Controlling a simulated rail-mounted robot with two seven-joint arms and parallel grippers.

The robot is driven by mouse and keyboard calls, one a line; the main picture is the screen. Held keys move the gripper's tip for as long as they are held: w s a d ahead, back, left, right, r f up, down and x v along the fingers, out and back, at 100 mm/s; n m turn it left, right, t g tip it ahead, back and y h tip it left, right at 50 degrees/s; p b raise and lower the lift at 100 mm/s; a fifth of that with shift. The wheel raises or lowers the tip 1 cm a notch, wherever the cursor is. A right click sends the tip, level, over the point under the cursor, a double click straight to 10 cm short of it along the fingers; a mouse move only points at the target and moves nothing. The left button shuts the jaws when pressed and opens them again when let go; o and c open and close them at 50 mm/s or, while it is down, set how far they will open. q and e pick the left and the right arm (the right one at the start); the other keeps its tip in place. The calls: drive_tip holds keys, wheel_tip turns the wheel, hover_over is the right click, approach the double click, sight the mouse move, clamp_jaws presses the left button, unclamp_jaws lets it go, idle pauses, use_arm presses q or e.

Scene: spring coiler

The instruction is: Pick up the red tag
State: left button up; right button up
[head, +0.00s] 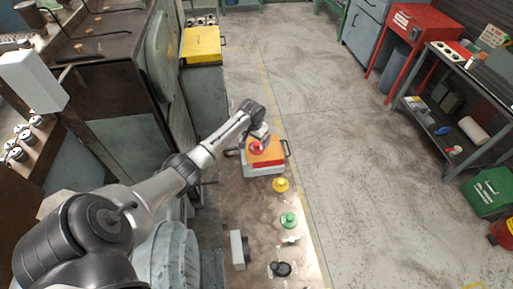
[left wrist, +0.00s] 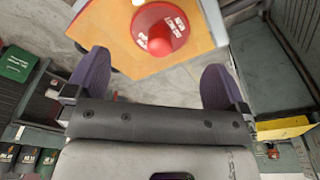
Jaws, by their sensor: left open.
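A red disc-shaped piece with a raised knob and small white labels sits on an orange-topped box and seems to be the red tag (head: 257,148). It also shows at the top of the left wrist view (left wrist: 160,30). My left gripper (head: 262,136) is just above it in the head view and partly covers it. In the left wrist view the two purple fingers (left wrist: 158,82) stand wide apart with nothing between them. The red piece lies beyond the fingertips, roughly centred between them. My right gripper is not in view.
The orange-topped box (head: 262,167) has dark handles at its sides. A yellow piece (head: 281,185), a green piece (head: 289,220) and a black knob (head: 281,269) stand in a row on the worn bench strip.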

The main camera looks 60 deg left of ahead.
sight(256, 143)
use_arm(q)
drive_tip(key=shift+w+f+b, duration=0.15)
drive_tip(key=shift+f, duration=1.2)
drive_tip(key=shift+w+f+b, duration=0.1)
drive_tip(key=shift+f+b, duration=0.05)
drive_tip(key=shift+f, duration=1.15)
drive_tip(key=c, duration=0.9)
